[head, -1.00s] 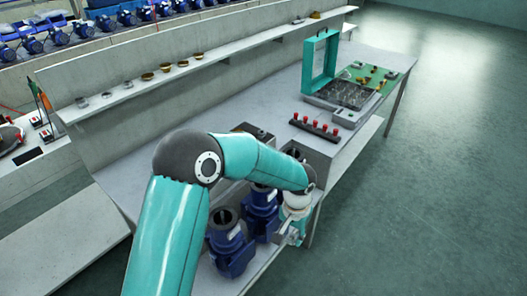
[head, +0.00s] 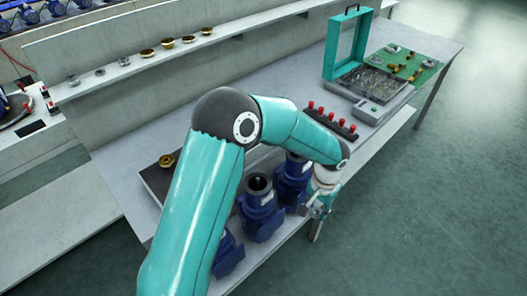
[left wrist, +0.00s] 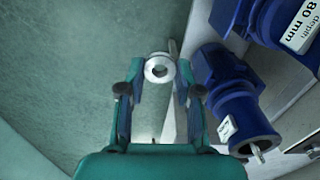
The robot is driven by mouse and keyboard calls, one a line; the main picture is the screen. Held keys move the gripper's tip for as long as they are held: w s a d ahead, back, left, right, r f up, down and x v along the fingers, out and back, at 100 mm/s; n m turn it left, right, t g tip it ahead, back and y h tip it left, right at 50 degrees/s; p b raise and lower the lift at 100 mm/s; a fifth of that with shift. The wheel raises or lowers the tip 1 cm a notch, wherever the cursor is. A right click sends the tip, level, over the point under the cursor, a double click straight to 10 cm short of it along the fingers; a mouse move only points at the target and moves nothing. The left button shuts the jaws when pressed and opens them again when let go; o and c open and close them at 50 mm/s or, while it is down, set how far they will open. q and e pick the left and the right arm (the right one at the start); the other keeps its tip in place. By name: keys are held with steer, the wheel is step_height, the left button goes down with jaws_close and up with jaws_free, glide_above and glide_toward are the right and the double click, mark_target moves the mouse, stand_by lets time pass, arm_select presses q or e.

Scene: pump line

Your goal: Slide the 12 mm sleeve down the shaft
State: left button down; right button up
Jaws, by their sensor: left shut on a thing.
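My left gripper (head: 318,206) is beyond the front edge of the bench, to the right of the blue pumps. In the left wrist view its fingers (left wrist: 159,74) are shut on a small silver ring-shaped sleeve (left wrist: 159,62), whose round hole faces the camera. Below the sleeve I see floor, not a pump. A blue pump (left wrist: 228,95) lies right of the fingers, apart from the sleeve. A thin pale shaft (left wrist: 257,152) shows in its open mouth. The same row has an open-topped blue pump (head: 262,218) in the head view. The sleeve's size is not readable. My right gripper is not in view.
Another blue pump (left wrist: 280,22) carries a label reading "depth 80 mm". A rack of red-topped pegs (head: 330,121), an open teal-lidded case (head: 396,103) and a green mat (head: 428,67) with small parts are farther along the bench. A back shelf (head: 150,62) holds rings. Floor is clear at right.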

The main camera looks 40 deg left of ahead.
arm_select(q)
steer(key=shift+w, duration=0.4)
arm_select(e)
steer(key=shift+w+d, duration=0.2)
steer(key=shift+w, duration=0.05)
arm_select(q)
steer(key=shift+a, duration=0.1)
